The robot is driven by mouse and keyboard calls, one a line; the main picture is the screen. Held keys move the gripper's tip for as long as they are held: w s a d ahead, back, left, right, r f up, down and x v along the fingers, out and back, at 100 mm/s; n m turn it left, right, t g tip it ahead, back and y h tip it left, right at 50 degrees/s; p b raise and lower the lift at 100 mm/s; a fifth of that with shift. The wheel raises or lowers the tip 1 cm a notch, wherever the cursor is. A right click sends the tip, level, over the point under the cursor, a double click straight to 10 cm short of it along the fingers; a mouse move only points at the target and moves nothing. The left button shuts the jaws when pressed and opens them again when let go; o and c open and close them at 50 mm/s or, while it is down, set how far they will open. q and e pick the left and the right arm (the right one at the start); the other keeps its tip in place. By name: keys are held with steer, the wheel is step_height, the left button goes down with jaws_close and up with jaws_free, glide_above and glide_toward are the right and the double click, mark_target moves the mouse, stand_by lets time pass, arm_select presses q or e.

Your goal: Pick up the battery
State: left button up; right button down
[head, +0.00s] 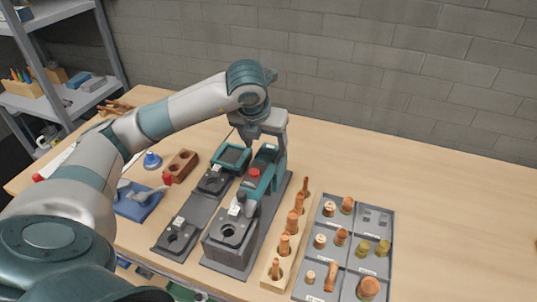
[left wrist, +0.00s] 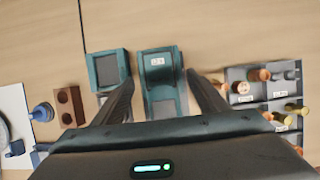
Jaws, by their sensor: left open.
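No part is clearly marked as the battery. A teal block with a small white label (left wrist: 160,68) sits between my fingers in the left wrist view and may be it. My left gripper (left wrist: 163,88) is open, one dark finger on each side of this block, apparently above it; contact cannot be told. In the head view, my left gripper (head: 262,138) hangs over the back of a grey and teal station with a red button (head: 255,172). The arm hides part of what lies below. My right gripper is not in view.
A teal-framed dark screen (head: 231,157) stands just left of the station. A wooden peg block (head: 285,250) and a grey compartment tray (head: 345,216) with copper fittings lie to the right. A brown block (head: 182,165) lies left. The table's right side is clear.

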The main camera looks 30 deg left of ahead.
mark_target(268, 150)
arm_select(q)
steer(key=p+x, duration=0.1)
steer(key=x, duration=0.2)
steer(key=shift+w+a+r, duration=0.1)
steer(key=shift+w, duration=0.1)
steer(key=shift+w+f, duration=0.15)
steer(key=shift+f, duration=0.2)
steer(key=c, duration=1.4)
steer(key=shift+r, duration=0.15)
steer(key=shift+w+r, duration=0.1)
steer(key=shift+r, duration=0.5)
steer(key=shift+r+b, duration=1.4)
steer(key=shift+r, duration=6.9)
